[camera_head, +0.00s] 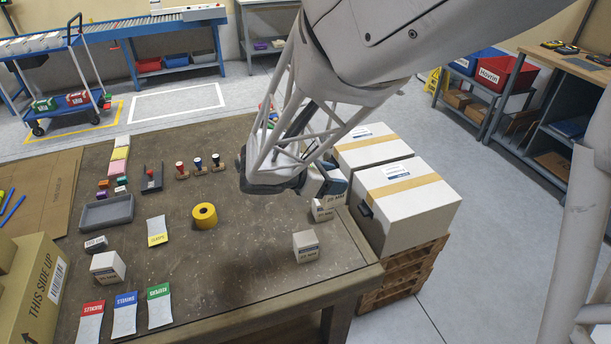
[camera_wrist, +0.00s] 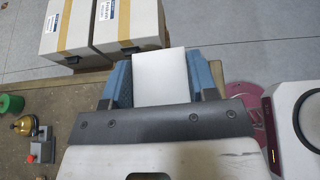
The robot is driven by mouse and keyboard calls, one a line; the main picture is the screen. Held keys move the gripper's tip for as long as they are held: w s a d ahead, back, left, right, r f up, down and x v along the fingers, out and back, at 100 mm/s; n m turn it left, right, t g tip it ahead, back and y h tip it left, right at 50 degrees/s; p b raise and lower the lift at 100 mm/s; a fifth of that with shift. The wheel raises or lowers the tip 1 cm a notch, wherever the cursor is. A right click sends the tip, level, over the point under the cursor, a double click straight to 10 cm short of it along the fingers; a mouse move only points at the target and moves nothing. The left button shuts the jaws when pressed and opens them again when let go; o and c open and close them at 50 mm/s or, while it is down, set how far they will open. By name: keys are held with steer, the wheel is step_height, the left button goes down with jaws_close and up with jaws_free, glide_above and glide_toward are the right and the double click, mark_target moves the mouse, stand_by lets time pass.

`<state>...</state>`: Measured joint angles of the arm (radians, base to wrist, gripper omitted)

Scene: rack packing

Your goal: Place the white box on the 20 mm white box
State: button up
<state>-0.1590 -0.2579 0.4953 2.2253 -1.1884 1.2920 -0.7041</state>
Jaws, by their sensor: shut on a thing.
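My gripper (camera_head: 328,184) is over the right part of the table, with its blue fingers (camera_wrist: 160,85) shut on a white box (camera_wrist: 160,76). In the head view the held white box (camera_head: 322,210) shows just below the fingers, partly covered by them. Whether it touches the table is unclear. A second white box (camera_head: 306,247) with small dark print stands upright on the table, nearer the front edge and apart from the held box. A third white printed box (camera_head: 107,268) stands at the left. The prints are too small to read surely, so I cannot tell which is 20 mm.
Large taped cartons (camera_head: 408,205) on a pallet stand against the table's right side, close to my gripper. A yellow tape roll (camera_head: 204,216), stamps (camera_head: 199,165), a grey tray (camera_head: 106,212) and coloured cards (camera_head: 125,314) lie to the left. The table (camera_head: 235,265) is clear in its front middle.

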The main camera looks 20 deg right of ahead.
steer(key=s+f, duration=0.4)
steer(key=f, duration=0.1)
steer(key=shift+s+f, duration=0.2)
steer(key=shift+s, duration=0.2)
steer(key=shift+w, duration=0.15)
stand_by(0.4)
steer(key=w+d+f, duration=0.1)
steer(key=w+d, duration=0.2)
steer(key=w, duration=1.2)
steer(key=shift+w+f, duration=0.25)
steer(key=shift+f, duration=1.75)
steer(key=shift+f, duration=0.15)
steer(key=o, duration=1)
